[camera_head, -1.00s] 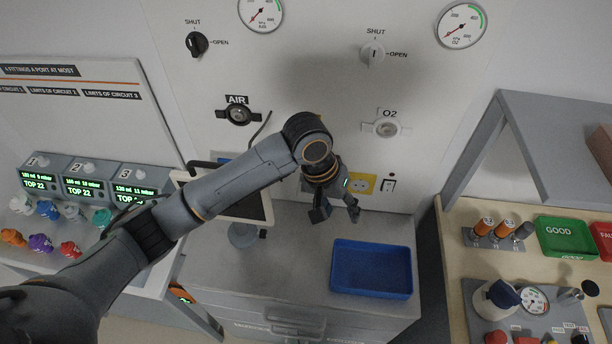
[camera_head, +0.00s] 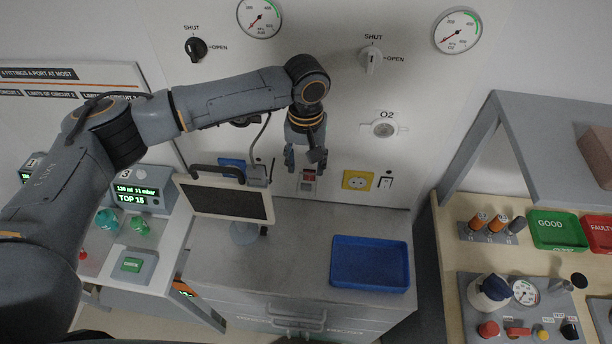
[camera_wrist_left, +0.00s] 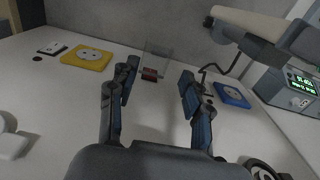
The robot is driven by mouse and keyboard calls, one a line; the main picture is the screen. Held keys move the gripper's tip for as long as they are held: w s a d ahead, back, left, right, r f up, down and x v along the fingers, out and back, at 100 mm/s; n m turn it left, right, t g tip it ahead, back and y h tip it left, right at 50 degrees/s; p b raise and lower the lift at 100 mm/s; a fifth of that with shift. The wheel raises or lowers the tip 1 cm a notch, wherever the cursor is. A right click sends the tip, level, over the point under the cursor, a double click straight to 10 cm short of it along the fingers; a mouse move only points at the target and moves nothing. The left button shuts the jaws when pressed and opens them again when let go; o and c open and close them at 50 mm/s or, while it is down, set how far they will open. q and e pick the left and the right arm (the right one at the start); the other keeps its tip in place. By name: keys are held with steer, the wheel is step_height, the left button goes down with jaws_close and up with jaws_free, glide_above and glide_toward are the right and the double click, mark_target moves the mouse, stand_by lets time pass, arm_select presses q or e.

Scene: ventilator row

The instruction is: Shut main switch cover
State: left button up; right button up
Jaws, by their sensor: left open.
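The main switch is a small red rocker (camera_wrist_left: 150,74) low on the white wall panel. Its clear cover (camera_wrist_left: 157,60) looks like a see-through flap standing away from the panel beside the rocker, so it appears open. In the head view the switch (camera_head: 308,176) shows as a small red and white unit above the counter's back edge. My left gripper (camera_head: 304,156) is open, fingers pointing down, just above the switch. In the left wrist view its two fingers (camera_wrist_left: 158,80) are apart, with the switch and cover seen between and beyond them. My right gripper is out of view.
A yellow socket (camera_head: 357,181) is right of the switch; a blue socket (camera_head: 232,164) is to its left. A monitor (camera_head: 228,200) on a stand is close on the left. A blue tray (camera_head: 370,263) lies on the counter. An O2 outlet (camera_head: 384,129) is above right.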

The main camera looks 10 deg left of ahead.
mark_target(306, 184)
arm_select(q)
step_height(306, 184, down, 6)
steer(key=shift+r+p, duration=0.15)
steer(key=shift+p, duration=0.65)
steer(key=shift+f, duration=0.65)
jaws_close()
